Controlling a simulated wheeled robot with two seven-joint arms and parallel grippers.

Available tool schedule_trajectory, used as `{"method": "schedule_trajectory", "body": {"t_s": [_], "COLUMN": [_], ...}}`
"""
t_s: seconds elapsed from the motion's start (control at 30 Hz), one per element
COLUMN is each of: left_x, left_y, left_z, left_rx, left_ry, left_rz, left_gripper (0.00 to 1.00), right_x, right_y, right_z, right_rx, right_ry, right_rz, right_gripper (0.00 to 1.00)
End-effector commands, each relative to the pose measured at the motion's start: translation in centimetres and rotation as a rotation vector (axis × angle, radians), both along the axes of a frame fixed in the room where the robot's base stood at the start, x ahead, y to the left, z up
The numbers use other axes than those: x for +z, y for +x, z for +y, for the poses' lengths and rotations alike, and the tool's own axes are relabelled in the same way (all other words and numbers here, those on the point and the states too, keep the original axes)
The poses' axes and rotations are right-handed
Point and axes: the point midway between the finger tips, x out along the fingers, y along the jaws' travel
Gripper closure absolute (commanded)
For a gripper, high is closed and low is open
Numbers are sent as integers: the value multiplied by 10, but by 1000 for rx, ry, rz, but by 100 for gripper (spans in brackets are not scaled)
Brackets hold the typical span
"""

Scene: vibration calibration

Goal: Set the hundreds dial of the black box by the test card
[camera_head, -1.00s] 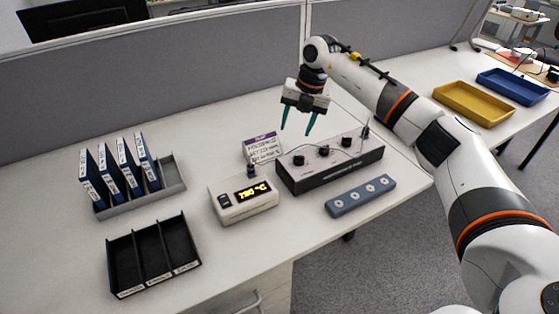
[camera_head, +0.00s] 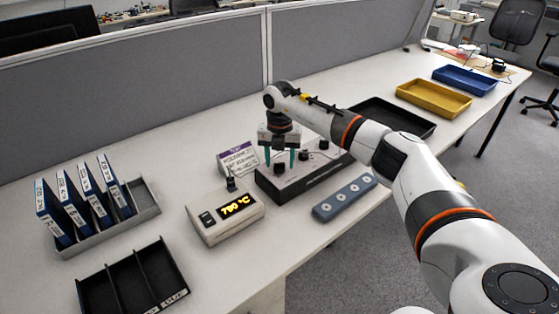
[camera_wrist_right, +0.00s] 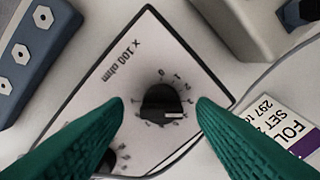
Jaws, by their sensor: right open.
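The black box (camera_head: 312,183) stands mid-table with several black knobs on top. My right gripper (camera_head: 279,163) points down over the box's left end, open, its green fingers on either side of a knob. In the right wrist view that knob is the hundreds dial (camera_wrist_right: 160,102), on a panel marked "x 100 ohm", with a white line toward the right. The open right gripper (camera_wrist_right: 162,103) shows there with its fingertips apart from the dial. The test card (camera_head: 238,158) stands left of the box; part of it shows in the wrist view (camera_wrist_right: 288,125). My left gripper is out of view.
A meter reading 700 °C (camera_head: 225,218) stands left of the box, a blue-grey socket strip (camera_head: 345,197) in front. A cable crosses the box. Trays (camera_head: 433,98) lie at right; a binder rack (camera_head: 145,203) and black divided tray (camera_head: 133,280) at left.

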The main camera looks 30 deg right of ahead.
Motion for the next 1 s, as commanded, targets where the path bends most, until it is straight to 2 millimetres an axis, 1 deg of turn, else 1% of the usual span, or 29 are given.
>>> {"method": "schedule_trajectory", "body": {"t_s": [0.03,0.13,0.37,0.4,0.47,0.6,0.67,0.87,1.0], "left_x": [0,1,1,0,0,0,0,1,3], "left_y": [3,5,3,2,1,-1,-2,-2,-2], "left_z": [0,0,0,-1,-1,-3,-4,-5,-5], "left_rx": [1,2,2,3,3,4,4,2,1], "left_ry": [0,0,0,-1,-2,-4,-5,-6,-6], "left_rz": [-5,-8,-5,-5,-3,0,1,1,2], "left_gripper": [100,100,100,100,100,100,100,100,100], "right_x": [-4,-8,-8,-8,-8,-8,-8,-8,-7], "right_y": [0,0,0,0,0,0,0,0,0], "right_z": [0,0,0,0,0,0,0,0,0], "right_rx": [0,1,1,1,1,1,1,16,63], "right_ry": [0,0,0,0,0,0,1,0,1], "right_rz": [0,-1,-1,-1,-1,-1,-2,-1,-1], "right_gripper": [48,48,48,50,60,83,93,93,93]}}
